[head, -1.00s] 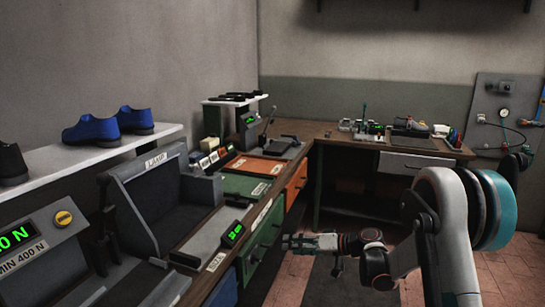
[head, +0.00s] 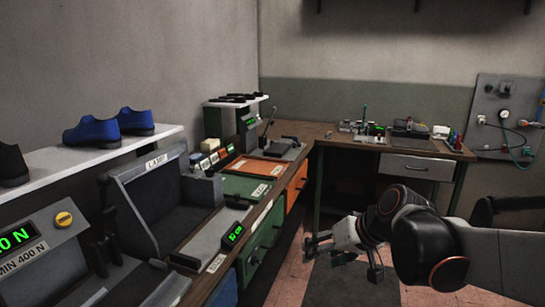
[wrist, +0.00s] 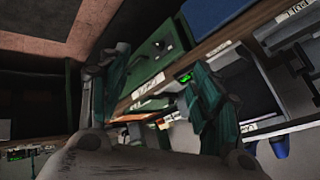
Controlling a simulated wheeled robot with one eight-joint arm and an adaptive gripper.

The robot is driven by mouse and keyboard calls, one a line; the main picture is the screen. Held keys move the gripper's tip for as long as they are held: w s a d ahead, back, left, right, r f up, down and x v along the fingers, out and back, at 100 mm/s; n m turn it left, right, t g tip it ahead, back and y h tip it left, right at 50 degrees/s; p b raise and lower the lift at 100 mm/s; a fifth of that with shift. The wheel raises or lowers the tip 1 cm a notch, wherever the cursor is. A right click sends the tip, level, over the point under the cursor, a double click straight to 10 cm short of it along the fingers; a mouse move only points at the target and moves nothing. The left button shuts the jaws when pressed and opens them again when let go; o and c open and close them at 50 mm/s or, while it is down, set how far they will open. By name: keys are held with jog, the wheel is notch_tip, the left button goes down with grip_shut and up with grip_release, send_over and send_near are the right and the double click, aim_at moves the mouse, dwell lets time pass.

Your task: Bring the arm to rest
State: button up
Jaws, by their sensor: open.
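My gripper (head: 345,255) is in the lower right of the head view, over the floor and to the right of the workbench drawers. It is open and empty, with clear space between it and the bench. In the wrist view its two fingers (wrist: 155,95) stand apart with nothing between them. That view is strongly tilted and shows the green drawer (wrist: 160,45) and the bench edge beyond the fingers.
The bench along the left wall carries the grey machine labelled LAMP (head: 165,200) and a press with a green display (head: 25,240). Blue shoes (head: 95,132) stand on a white shelf (head: 60,168). A back bench (head: 390,145) and a wall panel (head: 508,115) stand behind. Floor between is free.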

jog(key=s+d+h, duration=0.2)
jog(key=s+d, duration=0.2)
jog(key=s, duration=0.5)
jog(key=s+d+f+m+t+h, duration=0.1)
jog(key=s+d+h, duration=0.2)
jog(key=s, duration=0.6)
jog(key=shift+s+d, duration=0.35)
jog(key=shift+d, duration=0.05)
